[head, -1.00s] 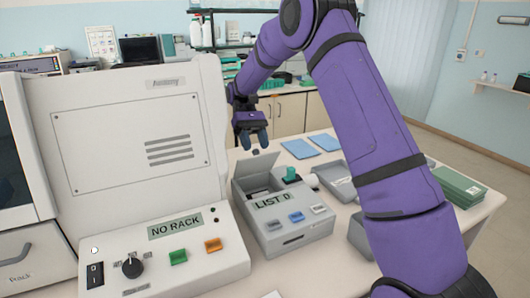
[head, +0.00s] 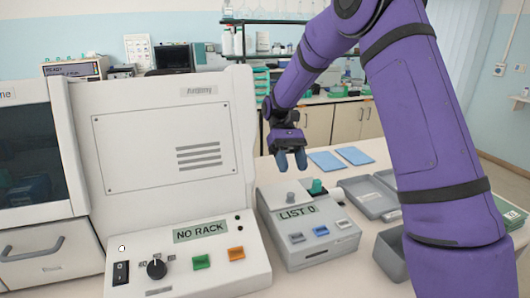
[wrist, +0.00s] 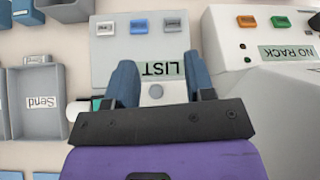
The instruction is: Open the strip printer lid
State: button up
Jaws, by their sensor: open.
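The strip printer (head: 318,248) is a grey box with a "LIST 0" display and three small buttons. It also shows in the wrist view (wrist: 118,48). Its lid (head: 275,194) lies flat and looks closed, with a small round grey knob (head: 290,196) on it. The knob also shows in the wrist view (wrist: 156,91), between my fingers in the picture. My gripper (head: 291,162) is open and empty, pointing down above the lid, apart from the knob. In the wrist view, my gripper (wrist: 163,75) partly hides the lid.
A large white machine with a "NO RACK" panel (head: 195,262) stands close on the left. Grey trays (head: 372,196) lie to the right. Two blue sheets (head: 326,161) lie behind on the table.

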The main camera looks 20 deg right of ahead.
jog(key=s+d+r+t, duration=0.1)
jog(key=s+r+t, duration=0.6)
jog(key=s+r, duration=0.35)
jog(key=s+d+r+t, duration=0.1)
jog(key=s+r+t, duration=0.1)
jog(key=s+t, duration=0.2)
jog(key=s+r+m+t, duration=0.1)
jog(key=s+t, duration=0.4)
jog(key=s, duration=0.6)
jog(key=shift+s+d+r+m+h, duration=0.3)
jog(key=shift+d+r, duration=0.1)
jog(key=shift+r, duration=0.4)
